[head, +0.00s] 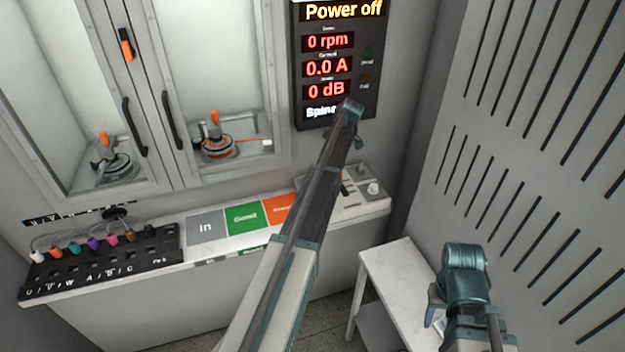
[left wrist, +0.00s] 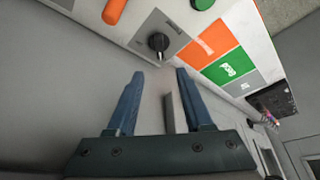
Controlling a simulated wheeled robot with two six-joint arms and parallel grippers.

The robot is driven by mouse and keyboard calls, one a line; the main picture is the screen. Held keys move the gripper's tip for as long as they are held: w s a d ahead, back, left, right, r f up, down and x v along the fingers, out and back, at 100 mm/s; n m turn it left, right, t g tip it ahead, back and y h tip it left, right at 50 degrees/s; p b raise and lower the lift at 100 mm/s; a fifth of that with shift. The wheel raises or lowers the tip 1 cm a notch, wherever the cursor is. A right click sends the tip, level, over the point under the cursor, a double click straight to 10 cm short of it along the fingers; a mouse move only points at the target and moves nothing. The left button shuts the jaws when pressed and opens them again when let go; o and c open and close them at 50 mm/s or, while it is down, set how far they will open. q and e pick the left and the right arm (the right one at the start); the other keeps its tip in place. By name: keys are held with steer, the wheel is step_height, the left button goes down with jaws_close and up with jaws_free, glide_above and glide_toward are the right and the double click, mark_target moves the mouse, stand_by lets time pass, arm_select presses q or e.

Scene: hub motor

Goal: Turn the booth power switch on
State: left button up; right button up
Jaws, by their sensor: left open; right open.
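The display (head: 335,62) reads "Power off", 0 rpm, 0.0 A and 0 dB. My right gripper (head: 438,316) is low at the right, away from the box.
Grey, green (head: 245,217) and orange pads lie left of the box. A black terminal strip (head: 90,265) with coloured plugs is at the left. Glass doors (head: 215,80) enclose motor fixtures behind. A white side table (head: 390,262) stands near my right gripper; a slotted wall is at the right.

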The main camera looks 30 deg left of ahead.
arm_select(q)
steer(key=b+x, duration=1)
steer(key=x, duration=0.1)
steer(key=shift+d+f, duration=0.1)
steer(key=shift+f, duration=0.25)
arm_select(e)
step_height(320, 180, down, 11)
steer(key=shift+r, duration=0.1)
arm_select(q)
steer(key=shift+a+f+b, duration=0.3)
steer(key=shift+f+b, duration=0.2)
steer(key=shift+b, duration=0.05)
arm_select(e)
steer(key=shift+f, duration=0.5)
arm_select(q)
steer(key=shift+r, duration=0.1)
jaws_close()
